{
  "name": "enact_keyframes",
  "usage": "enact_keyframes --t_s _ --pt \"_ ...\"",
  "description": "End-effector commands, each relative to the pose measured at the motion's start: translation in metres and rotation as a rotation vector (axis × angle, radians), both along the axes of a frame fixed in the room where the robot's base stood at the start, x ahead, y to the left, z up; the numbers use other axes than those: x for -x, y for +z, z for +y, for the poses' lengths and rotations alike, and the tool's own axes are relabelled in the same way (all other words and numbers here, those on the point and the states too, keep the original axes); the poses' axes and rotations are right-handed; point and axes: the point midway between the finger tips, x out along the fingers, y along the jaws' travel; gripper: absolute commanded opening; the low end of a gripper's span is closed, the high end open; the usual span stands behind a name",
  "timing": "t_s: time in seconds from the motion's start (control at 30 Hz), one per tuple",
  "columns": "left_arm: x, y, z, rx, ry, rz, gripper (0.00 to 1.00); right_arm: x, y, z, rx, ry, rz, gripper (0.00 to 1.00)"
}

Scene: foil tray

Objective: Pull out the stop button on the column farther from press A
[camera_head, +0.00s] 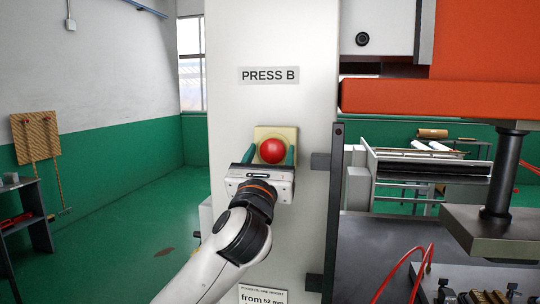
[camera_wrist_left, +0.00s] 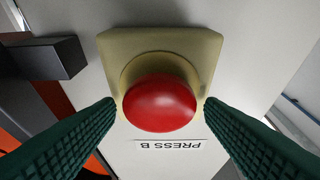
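The red stop button (camera_head: 272,150) sits on a pale yellow box on the white column (camera_head: 232,120) labelled PRESS B. In the left wrist view the red mushroom head (camera_wrist_left: 160,102) fills the middle, on its yellow housing (camera_wrist_left: 205,45). My left gripper (camera_head: 271,156) is at the button, with one green finger on each side of the head. In the wrist view the fingers (camera_wrist_left: 160,112) are spread wide, with gaps between them and the red head. The gripper is open and holds nothing. Press A is not labelled in view. My right gripper is not in view.
Dark brackets (camera_head: 320,161) stick out from the column's right edge; one also shows in the wrist view (camera_wrist_left: 55,58). The orange press (camera_head: 450,60) and its dark ram stand to the right. A workbench (camera_head: 25,215) is at the far left. Green floor lies free left of the column.

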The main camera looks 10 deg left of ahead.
Motion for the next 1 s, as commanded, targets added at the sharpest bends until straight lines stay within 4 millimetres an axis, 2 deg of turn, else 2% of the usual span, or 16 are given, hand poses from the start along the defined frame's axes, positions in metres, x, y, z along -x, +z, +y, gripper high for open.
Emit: enact_keyframes --t_s 0.03,0.33,0.53,0.77,0.8,0.9,1.0 --pt "0.000 0.000 0.000 0.000 0.000 0.000 0.54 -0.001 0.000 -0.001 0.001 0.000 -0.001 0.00" --pt "0.000 0.000 0.000 0.000 0.000 0.000 0.06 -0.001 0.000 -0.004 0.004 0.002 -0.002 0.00" --pt "0.011 0.003 0.000 -0.004 0.001 0.000 0.06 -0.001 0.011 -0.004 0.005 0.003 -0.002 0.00" --pt "0.013 -0.001 -0.001 -0.001 -0.001 0.001 0.06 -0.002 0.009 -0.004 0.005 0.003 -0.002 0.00" --pt "0.013 -0.001 -0.001 -0.001 -0.001 0.002 0.48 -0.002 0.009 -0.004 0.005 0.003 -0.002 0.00" --pt "0.013 -0.001 -0.001 -0.001 -0.002 0.002 0.64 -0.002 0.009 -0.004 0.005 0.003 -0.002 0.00" --pt "0.013 -0.001 0.000 0.000 -0.001 0.001 0.67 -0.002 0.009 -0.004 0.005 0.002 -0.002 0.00"
